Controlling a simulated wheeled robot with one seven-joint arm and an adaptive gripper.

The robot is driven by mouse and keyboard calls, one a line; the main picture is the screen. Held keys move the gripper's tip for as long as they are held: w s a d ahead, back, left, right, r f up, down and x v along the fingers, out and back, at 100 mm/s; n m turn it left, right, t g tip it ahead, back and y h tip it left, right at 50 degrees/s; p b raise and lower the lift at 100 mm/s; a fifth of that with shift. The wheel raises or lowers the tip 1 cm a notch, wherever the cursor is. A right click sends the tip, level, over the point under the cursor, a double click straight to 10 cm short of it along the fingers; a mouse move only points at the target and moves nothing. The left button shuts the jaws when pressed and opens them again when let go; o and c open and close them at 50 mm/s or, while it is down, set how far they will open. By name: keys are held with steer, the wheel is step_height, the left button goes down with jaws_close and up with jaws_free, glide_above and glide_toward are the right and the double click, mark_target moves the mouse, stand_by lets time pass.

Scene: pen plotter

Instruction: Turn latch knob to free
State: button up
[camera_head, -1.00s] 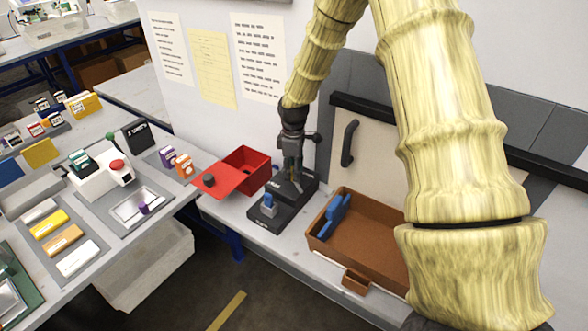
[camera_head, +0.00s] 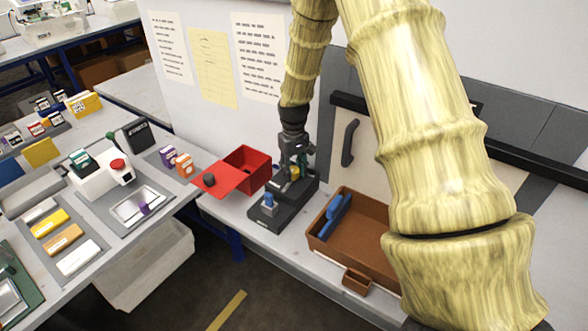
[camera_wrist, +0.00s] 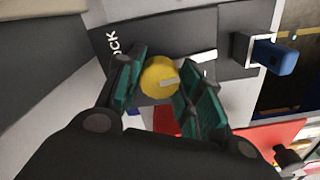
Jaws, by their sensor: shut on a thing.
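The latch knob (camera_wrist: 159,77) is a round yellow knob with a pale bar on its face, on a dark panel with white lettering, partly readable as "OCK". In the wrist view my gripper (camera_wrist: 160,82) has its two green-padded fingers on either side of the knob, shut on it. In the head view my gripper (camera_head: 293,164) points down at the back of the black fixture (camera_head: 290,208), and the yellow knob (camera_head: 295,172) shows between its fingers. A blue block (camera_head: 269,199) in a grey holder stands at the fixture's front; it also shows in the wrist view (camera_wrist: 274,56).
An open red box (camera_head: 247,168) with a dark-knobbed lid lies left of the fixture. A brown tray (camera_head: 365,240) with a blue piece (camera_head: 335,216) stands to the right. A panel with a dark handle (camera_head: 349,142) is behind. A table with coloured blocks is at left.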

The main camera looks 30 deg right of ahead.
mark_target(294, 169)
steer(key=shift+w+r+m, duration=0.15)
steer(key=shift+w+m, duration=0.05)
steer(key=shift+m, duration=0.4)
steer(key=o, duration=0.8)
steer(key=shift+c, duration=0.2)
steer(key=shift+o, duration=1.2)
steer(key=shift+s, duration=0.1)
step_height(294, 169, up, 12)
